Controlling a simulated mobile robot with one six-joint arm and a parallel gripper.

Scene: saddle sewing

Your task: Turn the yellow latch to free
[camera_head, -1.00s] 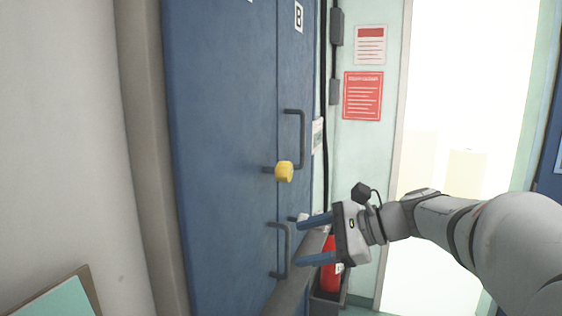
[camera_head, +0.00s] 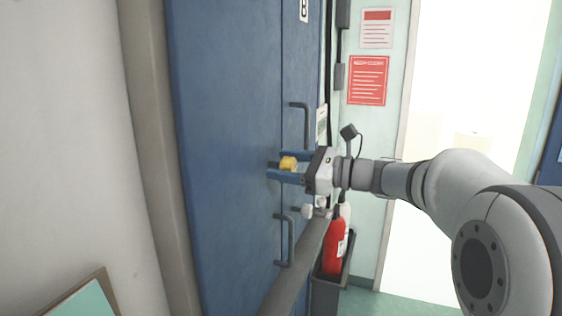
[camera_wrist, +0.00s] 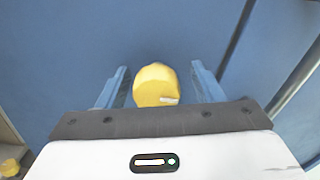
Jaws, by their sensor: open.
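The yellow latch (camera_head: 288,163) is a rounded knob on the blue cabinet doors, beside the seam between them. My gripper (camera_head: 280,164) is open, with one blue finger above the latch and one below it in the head view. In the wrist view the yellow latch (camera_wrist: 156,85) lies between the two blue fingers (camera_wrist: 160,85), with a visible gap on each side. A small pale mark shows on the latch's near edge. Part of the latch is hidden by the fingers in the head view.
Dark handles stand out from the door above (camera_head: 305,125) and below (camera_head: 290,240) the latch. A red fire extinguisher (camera_head: 333,247) stands in a dark holder at the right.

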